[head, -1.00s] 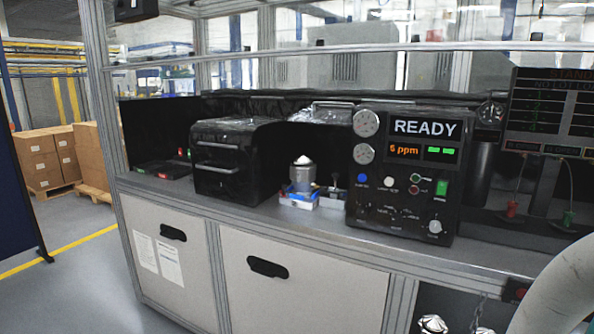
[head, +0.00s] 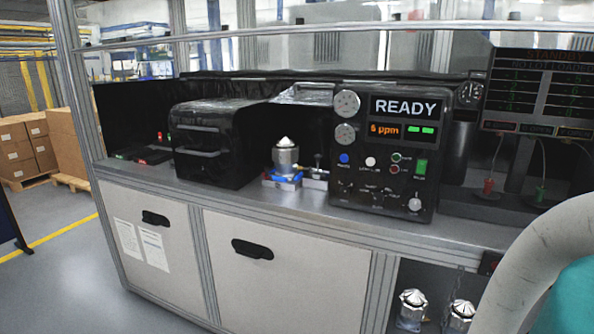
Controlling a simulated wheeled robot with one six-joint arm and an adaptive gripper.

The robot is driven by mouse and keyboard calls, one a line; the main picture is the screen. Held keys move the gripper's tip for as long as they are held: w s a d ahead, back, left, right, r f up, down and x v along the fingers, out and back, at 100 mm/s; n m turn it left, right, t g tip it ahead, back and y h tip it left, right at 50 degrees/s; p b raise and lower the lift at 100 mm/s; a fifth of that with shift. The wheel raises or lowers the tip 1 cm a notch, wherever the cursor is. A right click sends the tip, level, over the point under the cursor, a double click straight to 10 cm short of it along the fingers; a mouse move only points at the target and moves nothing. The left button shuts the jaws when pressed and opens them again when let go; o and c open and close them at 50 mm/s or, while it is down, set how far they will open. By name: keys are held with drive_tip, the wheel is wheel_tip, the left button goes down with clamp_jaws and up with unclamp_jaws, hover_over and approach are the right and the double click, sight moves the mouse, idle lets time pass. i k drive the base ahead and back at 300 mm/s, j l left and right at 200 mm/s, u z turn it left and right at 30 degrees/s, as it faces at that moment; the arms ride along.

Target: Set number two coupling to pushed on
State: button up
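Two hose-end couplings hang or stand at the right of the bench in the head view, a red one (head: 488,187) and a green one (head: 541,193), each below a thin pale hose. I cannot read a number on either, nor tell whether they are pushed on. A silver machined housing with a pointed top (head: 286,155) sits upright on a blue and white fixture (head: 282,181) in the middle of the bench.
A black control panel (head: 382,150) reading READY and 6 ppm stands right of the fixture. A dark display (head: 534,90) hangs above the couplings. A black box (head: 215,150) stands at left. Two silver housings (head: 411,308) sit on the lower shelf. The bench front (head: 300,212) is clear.

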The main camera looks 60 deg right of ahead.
sight(317, 172)
drive_tip(key=i+z, duration=0.3)
drive_tip(key=i, duration=0.15)
drive_tip(key=i+j+z, duration=0.3)
drive_tip(key=i, duration=0.15)
drive_tip(key=l, duration=0.1)
